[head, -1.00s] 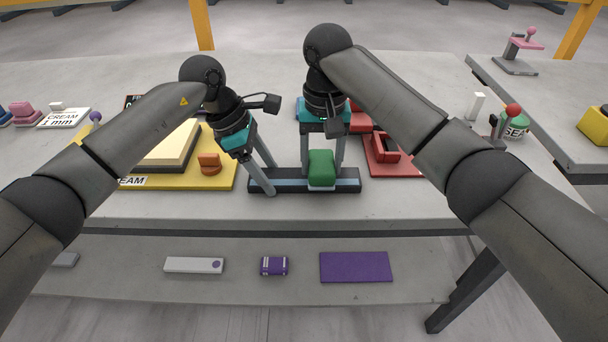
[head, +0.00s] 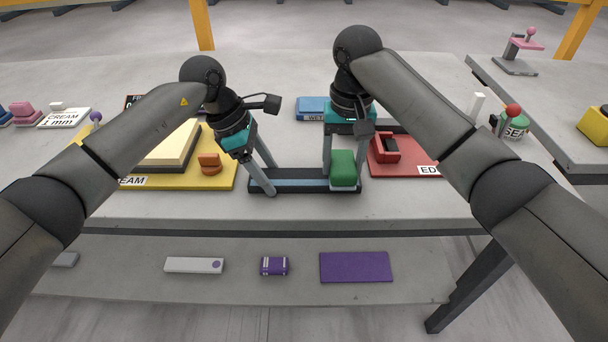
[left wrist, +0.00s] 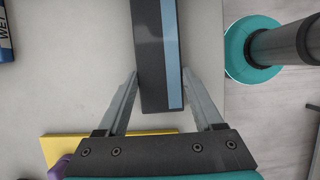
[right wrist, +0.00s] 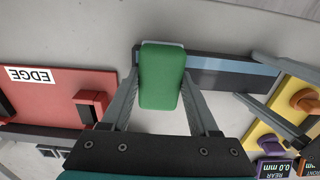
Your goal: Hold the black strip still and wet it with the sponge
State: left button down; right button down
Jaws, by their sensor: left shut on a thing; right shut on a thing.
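The black strip (head: 300,187) lies flat near the front edge of the stone slab, with a blue-grey band along its top. My left gripper (head: 262,183) is shut on the strip's left end; in the left wrist view the strip (left wrist: 151,60) runs between the fingers (left wrist: 160,88). The green sponge (head: 343,167) is at the strip's right end. My right gripper (head: 342,162) is shut on it. In the right wrist view the sponge (right wrist: 161,76) is between the fingers (right wrist: 163,95) and over the strip's end (right wrist: 230,72). Its underside contact is hidden.
A yellow tray (head: 222,172) with an orange-brown piece is left of the strip. A blue block (head: 312,108) marked WET lies behind. A lower shelf (head: 120,275) holds a purple mat (head: 356,267) and small items.

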jog(key=shift+d+r, duration=0.1)
jog(key=shift+r, duration=4.25)
jog(key=c, duration=0.8)
grip_release()
grip_shut()
